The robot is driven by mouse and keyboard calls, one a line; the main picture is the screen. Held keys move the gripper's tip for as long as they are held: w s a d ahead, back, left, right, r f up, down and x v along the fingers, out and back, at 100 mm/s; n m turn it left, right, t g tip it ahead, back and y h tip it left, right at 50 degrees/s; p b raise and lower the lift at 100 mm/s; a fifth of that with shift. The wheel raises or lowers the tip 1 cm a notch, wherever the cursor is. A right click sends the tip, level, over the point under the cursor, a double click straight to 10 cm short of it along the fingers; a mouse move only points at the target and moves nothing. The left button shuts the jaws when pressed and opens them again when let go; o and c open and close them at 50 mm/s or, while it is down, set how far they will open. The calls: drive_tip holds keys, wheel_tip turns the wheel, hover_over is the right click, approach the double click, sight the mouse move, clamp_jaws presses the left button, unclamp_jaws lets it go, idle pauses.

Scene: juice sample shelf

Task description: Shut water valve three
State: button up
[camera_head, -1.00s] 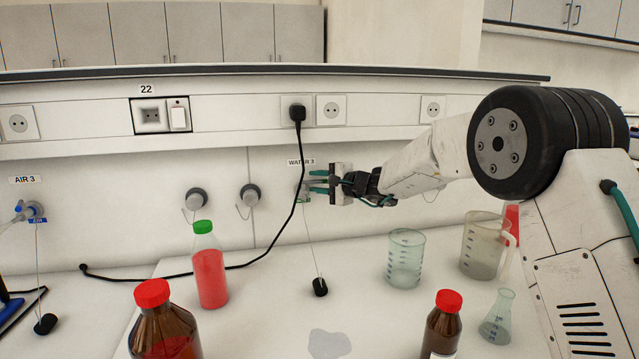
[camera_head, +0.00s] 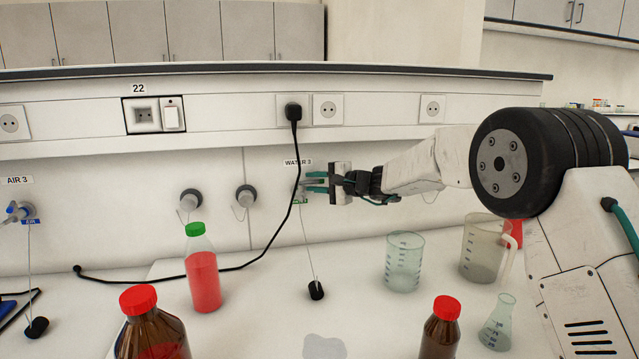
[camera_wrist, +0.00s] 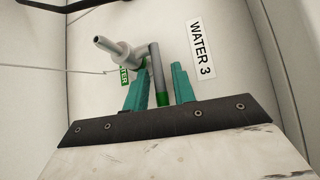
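The water valve three is on the back panel below the "WATER 3" label (camera_head: 297,162); in the head view it is mostly hidden by my gripper (camera_head: 314,183). The wrist view shows its grey nozzle (camera_wrist: 120,48), a green tag and a grey lever (camera_wrist: 157,72) with a green end. My gripper (camera_wrist: 160,78) is open around the lever. The left teal finger is close to the lever or touching it; I cannot tell which. A gap shows between the lever and the right finger. The "WATER 3" label (camera_wrist: 202,48) is right of the lever.
A black power cable (camera_head: 293,190) hangs just left of the valve. A black stopper (camera_head: 316,291) on a thin cord lies below it. A red juice bottle (camera_head: 202,280), brown bottles (camera_head: 440,335) and a beaker (camera_head: 404,262) stand on the bench. The air valve (camera_head: 20,211) is far left.

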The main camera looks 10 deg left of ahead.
drive_tip(key=v, duration=0.7)
drive_tip(key=shift+d, duration=0.35)
drive_tip(key=shift+s+r, duration=0.1)
drive_tip(key=shift+s, duration=0.1)
drive_tip(key=s+d+r+n+g+h, duration=0.25)
drive_tip(key=s+d, duration=0.35)
drive_tip(key=s, duration=0.6)
drive_tip(key=s+d+r+n+g+h, duration=0.25)
drive_tip(key=s+d, duration=0.35)
drive_tip(key=s, duration=0.6)
drive_tip(key=s+d+f+h, duration=0.3)
drive_tip(key=s+d, duration=0.4)
drive_tip(key=s, duration=0.3)
drive_tip(key=s+d+f+h, duration=0.3)
drive_tip(key=s+d, duration=0.4)
drive_tip(key=s, duration=0.3)
drive_tip(key=s+d+f+n+h, duration=0.1)
drive_tip(key=s+d+f+h, duration=0.3)
drive_tip(key=s+d, duration=0.3)
drive_tip(key=s, duration=0.2)
drive_tip(key=shift+s, duration=0.4)
